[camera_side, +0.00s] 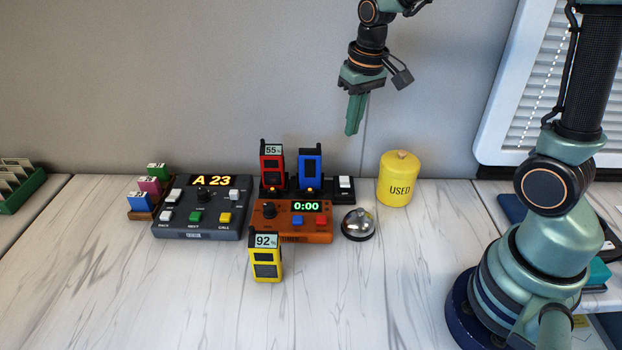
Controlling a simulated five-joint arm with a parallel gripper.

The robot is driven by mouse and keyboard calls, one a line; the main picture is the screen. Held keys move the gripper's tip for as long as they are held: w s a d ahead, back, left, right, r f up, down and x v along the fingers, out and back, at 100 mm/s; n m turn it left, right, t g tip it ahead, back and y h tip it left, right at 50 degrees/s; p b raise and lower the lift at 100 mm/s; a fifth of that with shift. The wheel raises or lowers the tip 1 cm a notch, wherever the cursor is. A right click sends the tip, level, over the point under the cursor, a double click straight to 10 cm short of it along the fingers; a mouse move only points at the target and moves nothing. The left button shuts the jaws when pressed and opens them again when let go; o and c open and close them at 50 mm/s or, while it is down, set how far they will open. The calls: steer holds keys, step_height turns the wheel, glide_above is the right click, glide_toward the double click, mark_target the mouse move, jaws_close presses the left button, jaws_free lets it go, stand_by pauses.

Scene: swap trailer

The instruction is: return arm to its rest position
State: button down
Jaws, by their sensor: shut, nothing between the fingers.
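My gripper (355,114) hangs in the air in the upper middle of the side view, in front of the grey wall. Its green fingers point down and are shut, with nothing between them. It is above the devices on the table and apart from all of them. My arm's base stands on the right of the table, and part of the arm runs out of the top of the view.
Below my gripper are a charger dock (329,196) with red (271,165) and blue (311,170) units, an orange timer (290,231), a silver bell (358,225) and a yellow "USED" canister (398,180). A yellow unit (266,260) stands in front. The dark "A 23" console (200,233) is left. The front table is clear.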

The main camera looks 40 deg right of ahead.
steer(key=s+a+r+n+t, duration=0.2)
steer(key=s+r, duration=0.4)
steer(key=s, duration=0.4)
steer(key=shift+a+r+t, duration=0.35)
steer(key=shift+a+t, duration=0.55)
steer(key=shift+a, duration=0.2)
